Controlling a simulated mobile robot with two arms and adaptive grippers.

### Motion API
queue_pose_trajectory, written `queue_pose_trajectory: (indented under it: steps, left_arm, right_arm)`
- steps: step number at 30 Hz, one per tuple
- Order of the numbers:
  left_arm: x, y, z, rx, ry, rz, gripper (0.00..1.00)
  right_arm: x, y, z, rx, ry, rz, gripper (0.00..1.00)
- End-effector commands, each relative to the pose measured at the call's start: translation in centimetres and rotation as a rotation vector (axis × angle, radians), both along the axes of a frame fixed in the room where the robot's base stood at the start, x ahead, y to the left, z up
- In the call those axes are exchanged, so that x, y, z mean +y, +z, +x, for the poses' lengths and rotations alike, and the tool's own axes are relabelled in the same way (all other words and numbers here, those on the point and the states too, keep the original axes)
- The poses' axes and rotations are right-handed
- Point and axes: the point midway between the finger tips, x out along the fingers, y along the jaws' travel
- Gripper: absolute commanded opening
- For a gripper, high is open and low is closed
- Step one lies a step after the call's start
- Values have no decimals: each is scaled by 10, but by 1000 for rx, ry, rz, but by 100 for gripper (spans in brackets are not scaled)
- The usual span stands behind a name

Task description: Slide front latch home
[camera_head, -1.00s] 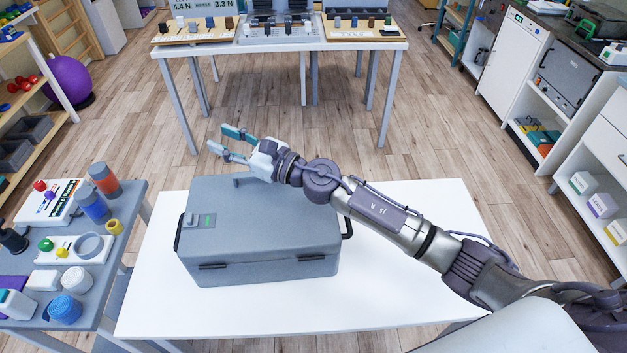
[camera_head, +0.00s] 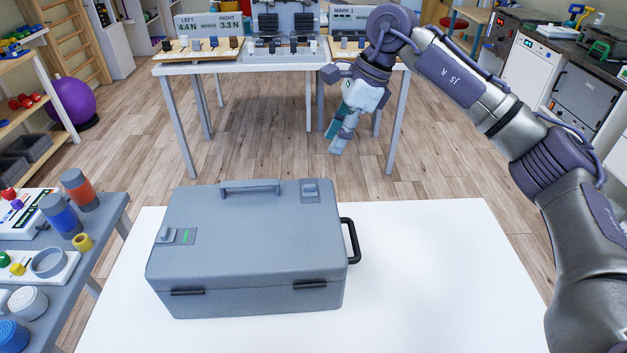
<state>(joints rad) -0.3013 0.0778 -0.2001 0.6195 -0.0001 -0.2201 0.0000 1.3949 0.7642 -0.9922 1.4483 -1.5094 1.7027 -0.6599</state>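A closed grey case (camera_head: 250,250) stands on a white table. A small latch (camera_head: 165,234) with a green mark beside it sits at the lid's left end. A second small latch (camera_head: 310,190) sits near the lid's far right corner; no green mark shows there. I cannot tell which one is called the front latch. My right gripper (camera_head: 337,142) is raised beyond the case's far right corner, pointing down, apart from the case and holding nothing visible. Its fingers overlap in this view, so their opening is unclear. My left gripper is out of view.
A folded handle (camera_head: 250,188) lies on the lid and a black side handle (camera_head: 352,241) sticks out right. Dark bars mark the near edge. The white table (camera_head: 430,280) is bare to the right. A grey side table (camera_head: 112,218) with loose items stands left.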

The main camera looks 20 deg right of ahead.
Motion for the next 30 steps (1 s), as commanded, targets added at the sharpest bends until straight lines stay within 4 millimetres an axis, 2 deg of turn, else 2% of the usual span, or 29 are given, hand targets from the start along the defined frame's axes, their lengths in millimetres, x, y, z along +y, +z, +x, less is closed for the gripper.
queue_pose_trajectory:
  steps: [9,15,21,30]
  left_arm:
    - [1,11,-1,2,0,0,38]
    - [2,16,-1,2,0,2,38]
    - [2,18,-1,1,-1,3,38]
    - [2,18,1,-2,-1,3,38]
  right_arm:
    - [27,-63,5,3,5,3,38]
    - [39,-92,8,1,5,3,38]
    - [44,-106,10,-2,4,4,38]
    - [45,-108,10,-1,4,3,36]
